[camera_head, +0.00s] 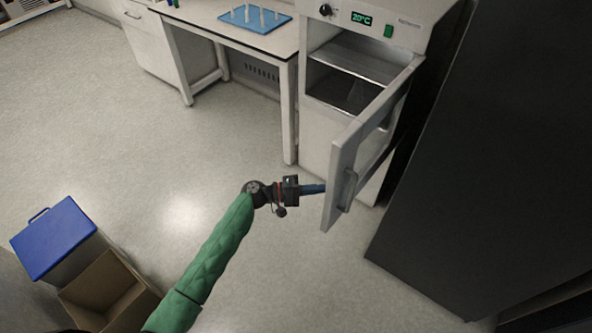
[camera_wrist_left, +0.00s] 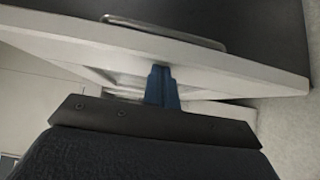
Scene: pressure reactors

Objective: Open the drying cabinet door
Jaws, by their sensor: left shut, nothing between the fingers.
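The drying cabinet (camera_head: 365,42) stands at the upper right of the head view, with a display reading 20°C. Its door (camera_head: 343,172) stands wide open, swung out toward me, and the shelves inside show. The door handle (camera_head: 348,190) is on the door's outer face, on the side away from my gripper. My left gripper (camera_head: 322,188) is shut and empty, its blue fingers at the door's free edge on the inner side. In the left wrist view the fingertips (camera_wrist_left: 160,72) reach the door edge (camera_wrist_left: 200,62); I cannot tell whether they touch. The handle (camera_wrist_left: 165,30) shows beyond it.
A tall dark cabinet (camera_head: 480,150) stands right of the door. A white bench (camera_head: 262,38) with a blue rack (camera_head: 255,18) is left of the drying cabinet. A blue-lidded bin (camera_head: 53,238) and a cardboard box (camera_head: 105,290) stand at lower left. The middle floor is clear.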

